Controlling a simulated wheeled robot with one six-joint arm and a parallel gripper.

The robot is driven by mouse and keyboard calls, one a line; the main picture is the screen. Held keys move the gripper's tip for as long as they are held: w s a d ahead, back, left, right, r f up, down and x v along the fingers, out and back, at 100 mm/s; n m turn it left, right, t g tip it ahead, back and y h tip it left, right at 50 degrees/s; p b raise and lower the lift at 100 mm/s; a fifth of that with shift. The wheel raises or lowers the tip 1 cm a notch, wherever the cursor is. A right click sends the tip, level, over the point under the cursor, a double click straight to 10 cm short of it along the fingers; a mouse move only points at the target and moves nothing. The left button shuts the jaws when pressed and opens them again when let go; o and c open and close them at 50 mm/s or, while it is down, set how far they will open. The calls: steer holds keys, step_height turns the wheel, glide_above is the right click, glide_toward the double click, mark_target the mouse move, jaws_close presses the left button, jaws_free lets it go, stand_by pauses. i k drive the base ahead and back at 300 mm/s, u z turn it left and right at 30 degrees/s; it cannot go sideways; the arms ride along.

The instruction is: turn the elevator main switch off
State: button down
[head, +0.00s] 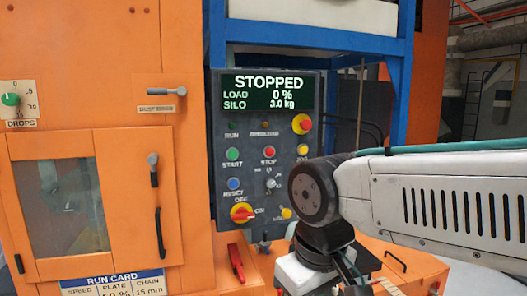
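The main switch (242,212) is a red rotary handle on a yellow plate at the lower left of the dark control panel (217,150). OFF is lettered above it and ON to its right. The red handle appears to lie roughly sideways, towards ON, but it is small in the picture. My arm comes in from the right, and its wrist bends down in front of the panel's lower right. My gripper (310,272) is only partly in view at the bottom, right of and below the switch. Its fingertips cannot be made out.
The display (266,94) reads STOPPED, load 0 %, silo 3.0 kg. A red emergency button (302,123), a green start button (233,154) and a blue reset button (234,184) are on the panel. A red lever (236,262) sticks up below the switch. Orange cabinet doors stand left.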

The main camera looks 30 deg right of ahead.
mark_target(242, 214)
steer(key=z, duration=1.35)
steer(key=k, duration=0.75)
steer(key=u, duration=0.85)
steer(key=i, duration=0.45)
steer(key=z, duration=0.05)
